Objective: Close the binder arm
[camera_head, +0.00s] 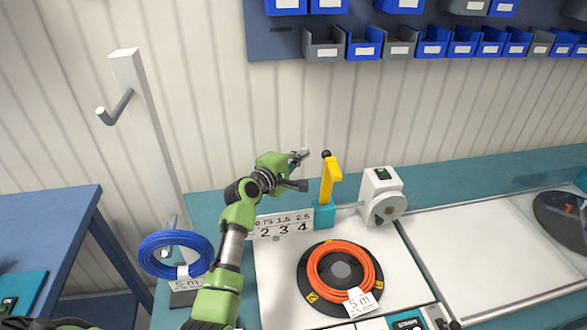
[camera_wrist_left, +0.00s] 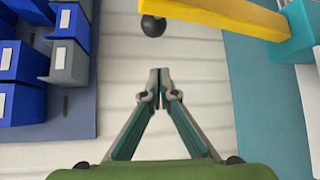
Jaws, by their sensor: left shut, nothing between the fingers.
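The yellow binder arm (camera_head: 328,182) stands up from its teal base (camera_head: 324,215), with a black ball knob (camera_head: 326,153) at its upper end. In the left wrist view the yellow arm (camera_wrist_left: 225,14) crosses the top right, and its knob (camera_wrist_left: 153,26) is just beyond my fingertips. My left gripper (camera_head: 303,153) is at about the knob's height, a little to its left and apart from it. Its fingertips (camera_wrist_left: 159,74) meet with nothing between them. My right gripper does not show.
An orange cable coil (camera_head: 342,275) with a tag lies on a black disc right of my left arm. A grey device (camera_head: 382,196) stands right of the binder. A blue coil (camera_head: 176,254) hangs on the left. Bins (camera_head: 365,46) line the wall above.

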